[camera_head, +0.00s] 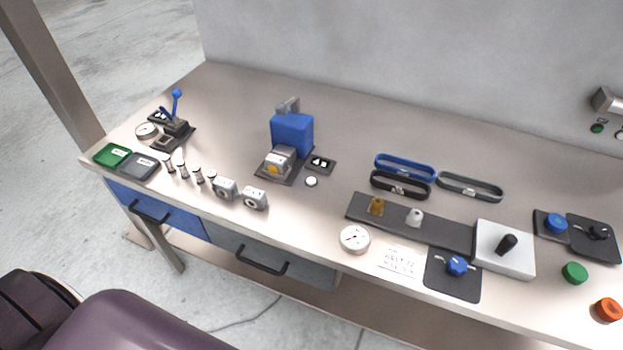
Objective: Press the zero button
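I cannot tell which control is the zero button, as the labels are too small to read. A small round white button (311,181) sits on the bench beside a blue machine (291,134) and a small dark panel (320,164). At the right end are a green round button (574,272) and an orange round button (607,309) near the front edge. Neither of my grippers is in this view, and nothing visible touches these buttons.
The bench (330,110) holds a dial gauge (354,238), a white box with a black knob (503,249), a blue knob on a dark plate (456,266), belts (404,166), and a blue-handled lever (176,105). Drawers (262,258) are under the front edge. The back of the bench is mostly clear.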

